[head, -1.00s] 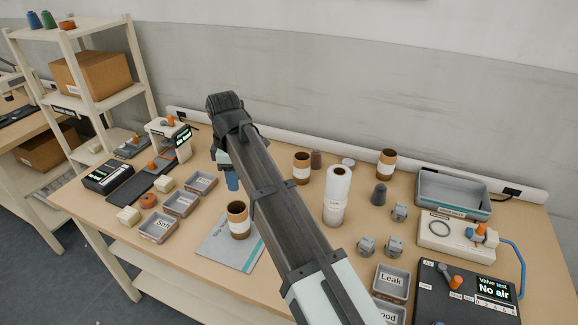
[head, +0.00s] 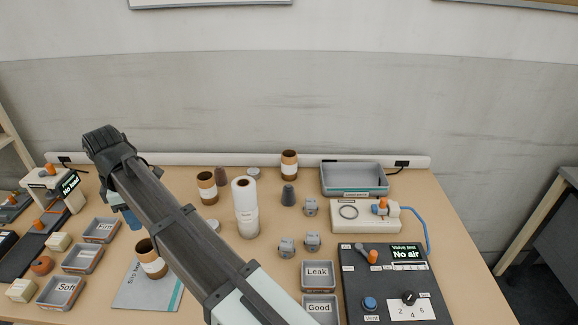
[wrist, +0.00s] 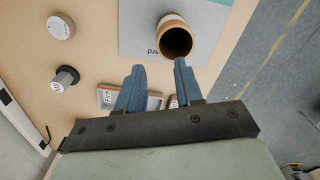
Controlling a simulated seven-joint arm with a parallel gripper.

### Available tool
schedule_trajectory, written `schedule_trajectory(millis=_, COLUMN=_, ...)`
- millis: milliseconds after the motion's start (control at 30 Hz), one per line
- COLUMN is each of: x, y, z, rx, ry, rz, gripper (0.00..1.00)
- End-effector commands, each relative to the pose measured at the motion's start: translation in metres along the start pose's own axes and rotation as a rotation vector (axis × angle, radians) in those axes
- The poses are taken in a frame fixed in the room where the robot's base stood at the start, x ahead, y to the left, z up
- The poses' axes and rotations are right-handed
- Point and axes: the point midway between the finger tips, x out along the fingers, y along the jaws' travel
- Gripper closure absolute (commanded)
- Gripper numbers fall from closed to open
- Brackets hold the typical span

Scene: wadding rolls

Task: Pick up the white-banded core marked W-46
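Three brown cores with white bands stand upright on the table in the head view: one on the grey board (head: 151,265), one at the back left (head: 207,188), one at the back by the wall (head: 289,165). Their marks are too small to read, so I cannot tell which is W-46. In the wrist view, one core (wrist: 173,37) stands on the grey board (wrist: 138,30), its open dark end showing, beyond the fingertips. My gripper (wrist: 159,65) is open, with nothing between its blue fingers. In the head view my gripper (head: 131,217) is partly hidden by my arm, above the table near the board.
A tall white roll (head: 246,208) stands mid-table, with several small grey parts around it. Grey trays, including Soft (head: 62,292) and Leak (head: 317,274), lie left and right. A black valve-test panel (head: 385,290) fills the front right.

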Motion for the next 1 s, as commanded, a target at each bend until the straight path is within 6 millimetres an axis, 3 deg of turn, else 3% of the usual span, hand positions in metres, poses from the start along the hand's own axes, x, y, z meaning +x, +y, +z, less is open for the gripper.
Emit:
schedule_trajectory(millis=167, x=0.0, y=0.0, z=0.0001, rx=0.0, ry=0.0, rz=0.0, gripper=0.64)
schedule_trajectory(millis=700, x=0.0, y=0.0, z=0.0, rx=0.0, ry=0.0, rz=0.0, gripper=0.13)
schedule_trajectory(millis=1000, x=-0.0003, y=0.0039, z=0.003, rx=0.004, ry=0.0, rz=0.0, gripper=0.11)
